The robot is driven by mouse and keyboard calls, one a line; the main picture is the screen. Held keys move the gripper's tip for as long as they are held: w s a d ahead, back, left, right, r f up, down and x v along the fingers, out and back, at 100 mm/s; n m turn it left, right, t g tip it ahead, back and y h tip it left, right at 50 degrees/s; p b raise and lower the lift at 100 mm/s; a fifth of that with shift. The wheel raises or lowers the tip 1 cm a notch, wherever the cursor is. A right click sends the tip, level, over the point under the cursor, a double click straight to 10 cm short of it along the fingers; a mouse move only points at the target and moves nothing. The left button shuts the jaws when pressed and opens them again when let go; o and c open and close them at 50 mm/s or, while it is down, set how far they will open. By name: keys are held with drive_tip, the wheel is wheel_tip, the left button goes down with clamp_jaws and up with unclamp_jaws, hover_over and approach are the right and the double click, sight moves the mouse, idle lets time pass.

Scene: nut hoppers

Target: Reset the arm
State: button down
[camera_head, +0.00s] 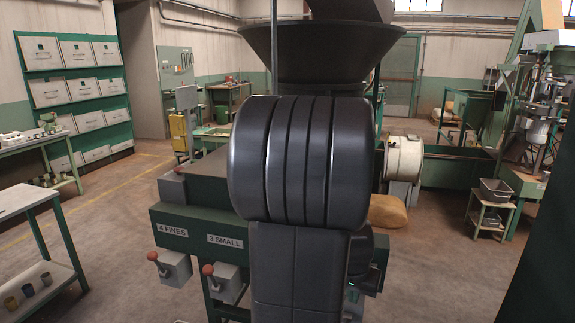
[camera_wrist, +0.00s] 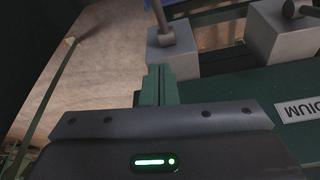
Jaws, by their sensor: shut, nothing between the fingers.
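My gripper (camera_wrist: 159,84) shows in the wrist view, its narrow fingers together with nothing between them. Just beyond the fingertips is a grey outlet box (camera_wrist: 172,50) with a lever on top; I cannot tell whether they touch. A second grey box (camera_wrist: 284,34) with a lever is to its right. A label (camera_wrist: 299,107), partly cut off and ending in "DIUM", is on the green panel at the right.
The machine's front shows a "4 FINES" label (camera_head: 172,230) and a "3 SMALL" label (camera_head: 225,241) above red-knobbed levers. A dark funnel (camera_head: 330,50) stands above. A table (camera_head: 30,200) with cups below is at the left. Floor between table and machine is clear.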

drive_tip(key=shift+w+d+g+p, duration=0.1)
drive_tip(key=shift+w+g+p, duration=0.15)
drive_tip(key=shift+g+p, duration=0.1)
drive_tip(key=shift+s+f+b, duration=0.1)
drive_tip(key=shift+b, duration=0.3)
